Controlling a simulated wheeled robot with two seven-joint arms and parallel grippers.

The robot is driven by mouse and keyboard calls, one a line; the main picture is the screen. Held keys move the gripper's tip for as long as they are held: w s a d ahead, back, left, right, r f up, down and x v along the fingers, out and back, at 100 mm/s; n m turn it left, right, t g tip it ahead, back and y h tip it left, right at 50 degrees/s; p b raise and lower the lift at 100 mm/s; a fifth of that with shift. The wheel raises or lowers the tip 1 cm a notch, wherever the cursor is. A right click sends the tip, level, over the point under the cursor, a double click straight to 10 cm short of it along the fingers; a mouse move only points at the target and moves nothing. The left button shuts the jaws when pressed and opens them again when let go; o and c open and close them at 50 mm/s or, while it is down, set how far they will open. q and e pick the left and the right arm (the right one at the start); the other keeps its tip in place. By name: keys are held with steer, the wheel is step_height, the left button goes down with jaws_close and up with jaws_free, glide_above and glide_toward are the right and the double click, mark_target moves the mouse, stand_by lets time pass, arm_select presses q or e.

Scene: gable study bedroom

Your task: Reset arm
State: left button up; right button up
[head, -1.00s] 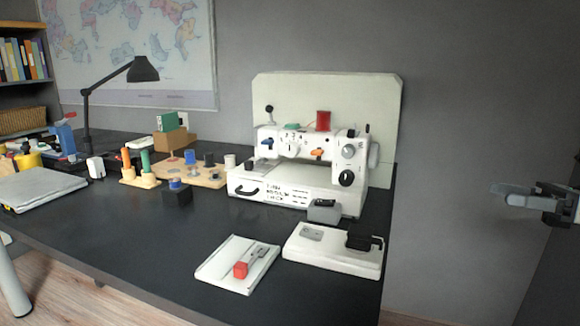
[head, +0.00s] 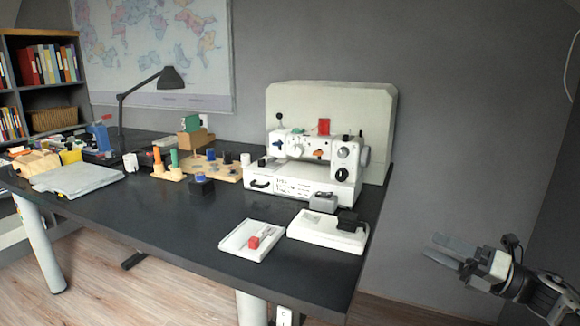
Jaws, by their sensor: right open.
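My right gripper (head: 452,255) shows at the lower right of the head view, with its grey fingers pointing left. It is open and empty, in free air to the right of the black desk (head: 215,226), apart from it. My left gripper is out of view. A white sewing machine (head: 318,172) stands on the desk near its right end. In front of it are a white pedal base (head: 318,232) with a black part on top and a white tray (head: 236,241) holding a red block (head: 254,243).
A desk lamp (head: 172,78), wooden spool holders (head: 170,173) and a grey closed case (head: 78,180) stand on the left half of the desk. A bookshelf (head: 40,85) is at the far left. Bare grey wall lies behind my right gripper.

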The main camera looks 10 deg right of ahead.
steer(key=s+a+f+m+t+h+p, duration=0.2)
steer(key=s+a+f+m+h+p, duration=0.1)
steer(key=a+m, duration=0.4)
steer(key=s+a+f+m+t+h+p, duration=0.2)
steer(key=a+f+m+h+p, duration=0.15)
steer(key=a+m, duration=0.4)
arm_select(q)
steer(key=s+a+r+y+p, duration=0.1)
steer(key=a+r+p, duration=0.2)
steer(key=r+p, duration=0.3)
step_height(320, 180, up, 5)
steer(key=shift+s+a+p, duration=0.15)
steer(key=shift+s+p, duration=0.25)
arm_select(e)
steer(key=s+a+m+g+h, duration=0.2)
steer(key=s+a+m+g, duration=0.1)
steer(key=s+m, duration=0.5)
steer(key=s+a+f+m+g+h, duration=0.1)
steer(key=s+a+m+g+h, duration=0.2)
steer(key=s+m, duration=0.6)
steer(key=shift+s+a+f+m+g, duration=0.3)
steer(key=shift+a+m, duration=0.5)
steer(key=shift+m, duration=0.25)
